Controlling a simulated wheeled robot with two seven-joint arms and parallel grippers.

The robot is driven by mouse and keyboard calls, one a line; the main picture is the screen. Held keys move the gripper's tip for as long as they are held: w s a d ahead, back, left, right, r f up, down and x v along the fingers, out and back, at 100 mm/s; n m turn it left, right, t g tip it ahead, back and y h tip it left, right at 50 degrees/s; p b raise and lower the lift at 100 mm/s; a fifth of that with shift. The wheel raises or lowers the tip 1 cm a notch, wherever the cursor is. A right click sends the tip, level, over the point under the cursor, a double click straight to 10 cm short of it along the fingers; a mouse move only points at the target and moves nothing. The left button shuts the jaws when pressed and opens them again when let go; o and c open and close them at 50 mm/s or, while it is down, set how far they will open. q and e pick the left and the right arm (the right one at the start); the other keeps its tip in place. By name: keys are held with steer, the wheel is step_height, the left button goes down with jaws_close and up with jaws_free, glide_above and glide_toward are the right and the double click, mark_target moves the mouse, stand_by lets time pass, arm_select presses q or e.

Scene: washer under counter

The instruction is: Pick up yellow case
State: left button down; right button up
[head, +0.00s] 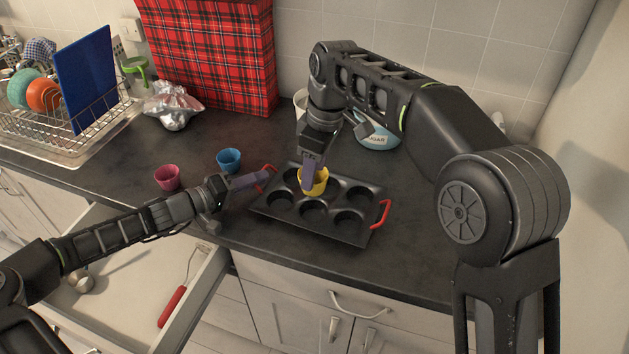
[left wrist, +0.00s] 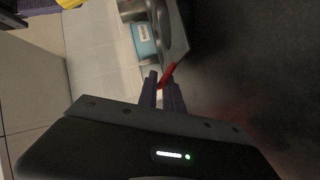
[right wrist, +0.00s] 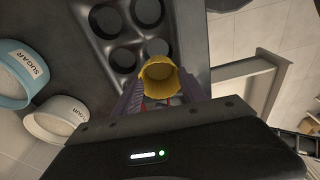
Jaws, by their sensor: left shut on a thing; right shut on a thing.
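The yellow case (head: 319,184) is a small cup at the back middle of the dark muffin tin (head: 282,213). My right gripper (head: 308,186) comes down from above and is shut on it. In the right wrist view the yellow case (right wrist: 158,78) sits between the fingertips, with empty tin cups beyond; I cannot tell if it is clear of the tin. My left gripper (head: 266,175) is shut on the tin's left red handle (head: 261,186). This handle (left wrist: 167,75) also shows at the fingertips in the left wrist view.
A pink case (head: 167,178) and a blue case (head: 229,160) stand left of the tin. A sugar bowl (head: 377,138) is behind it. A foil bundle (head: 172,107), red tartan bag (head: 210,50) and dish rack (head: 75,125) stand further back. An open drawer (head: 130,290) lies below the counter.

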arm_select(q)
steer(key=shift+f, duration=0.15)
stand_by(0.4)
steer(key=c, duration=1.4)
jaws_free()
steer(key=shift+c, duration=0.2)
steer(key=v, duration=1.2)
